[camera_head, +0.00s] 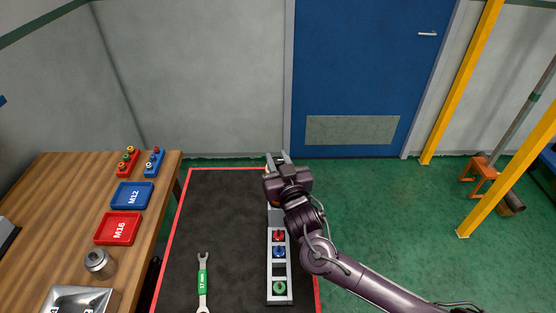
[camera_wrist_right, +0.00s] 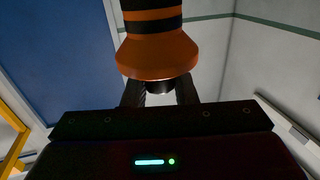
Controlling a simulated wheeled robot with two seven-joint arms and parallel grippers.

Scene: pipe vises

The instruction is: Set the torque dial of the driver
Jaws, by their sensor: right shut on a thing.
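My right gripper (camera_head: 277,159) is above the far end of a grey rack on the dark mat, and my arm covers part of that rack. In the right wrist view an orange and black tool (camera_wrist_right: 158,58), which looks like the driver, stands just past my fingers (camera_wrist_right: 160,94). The fingers are shut on a dark, narrow part below its flared orange collar. Any torque scale or marks on a dial cannot be made out. In the head view the driver is mostly hidden behind my gripper. My left gripper is not in view.
The rack (camera_head: 269,294) holds red, blue and green round pieces. A green-handled wrench (camera_head: 203,283) lies on the mat (camera_head: 225,215). The wooden table (camera_head: 60,190) at left carries a blue M12 tray (camera_head: 132,196), a red M16 tray (camera_head: 117,229) and a metal cylinder (camera_head: 99,263).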

